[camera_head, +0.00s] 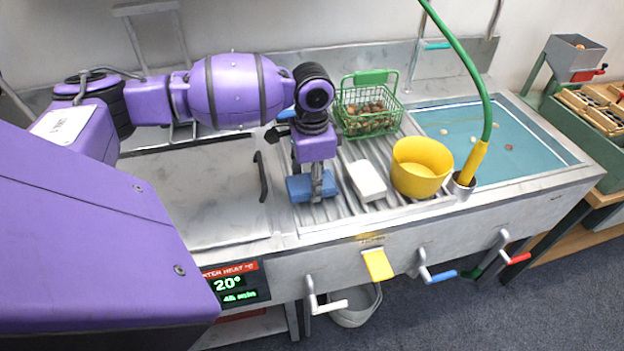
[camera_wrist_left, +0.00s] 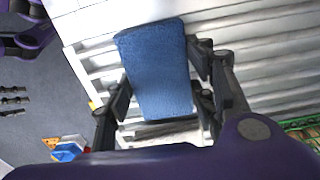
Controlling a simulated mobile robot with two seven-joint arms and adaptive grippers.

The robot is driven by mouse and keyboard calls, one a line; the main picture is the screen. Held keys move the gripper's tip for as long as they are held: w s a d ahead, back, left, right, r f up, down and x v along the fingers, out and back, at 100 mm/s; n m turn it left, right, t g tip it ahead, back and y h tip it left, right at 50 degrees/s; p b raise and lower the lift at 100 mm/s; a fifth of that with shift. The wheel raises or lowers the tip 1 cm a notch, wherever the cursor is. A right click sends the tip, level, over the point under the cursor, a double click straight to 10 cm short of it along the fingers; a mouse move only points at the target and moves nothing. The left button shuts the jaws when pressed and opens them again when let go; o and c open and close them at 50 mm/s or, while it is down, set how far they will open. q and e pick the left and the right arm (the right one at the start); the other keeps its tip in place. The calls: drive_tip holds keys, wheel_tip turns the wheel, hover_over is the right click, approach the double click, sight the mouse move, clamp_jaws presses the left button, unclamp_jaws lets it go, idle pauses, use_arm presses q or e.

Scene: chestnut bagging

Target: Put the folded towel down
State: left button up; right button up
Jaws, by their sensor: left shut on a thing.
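The folded towel (camera_head: 300,188) is a small blue block at the left end of the ribbed drainboard (camera_head: 335,207). My left gripper (camera_head: 316,180) points down over it and is shut on it. In the left wrist view the towel (camera_wrist_left: 160,70) lies between the two fingers of the left gripper (camera_wrist_left: 163,98), with the ribbed metal behind it. I cannot tell whether the towel touches the ribs. My right gripper is not in view.
A white block (camera_head: 367,181) and a yellow tub (camera_head: 420,167) stand to the right of the towel. A green wire basket of chestnuts (camera_head: 368,108) stands behind. A dark handle (camera_head: 261,177) on the metal lid (camera_head: 205,190) is close on the left. A water basin (camera_head: 500,140) lies farther right.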

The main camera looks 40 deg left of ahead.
use_arm(q)
drive_tip(key=shift+f, duration=0.1)
drive_tip(key=o, duration=1.3)
drive_tip(key=shift+c, duration=0.2)
wheel_tip(320, 180, up, 12)
drive_tip(key=shift+p, duration=0.4)
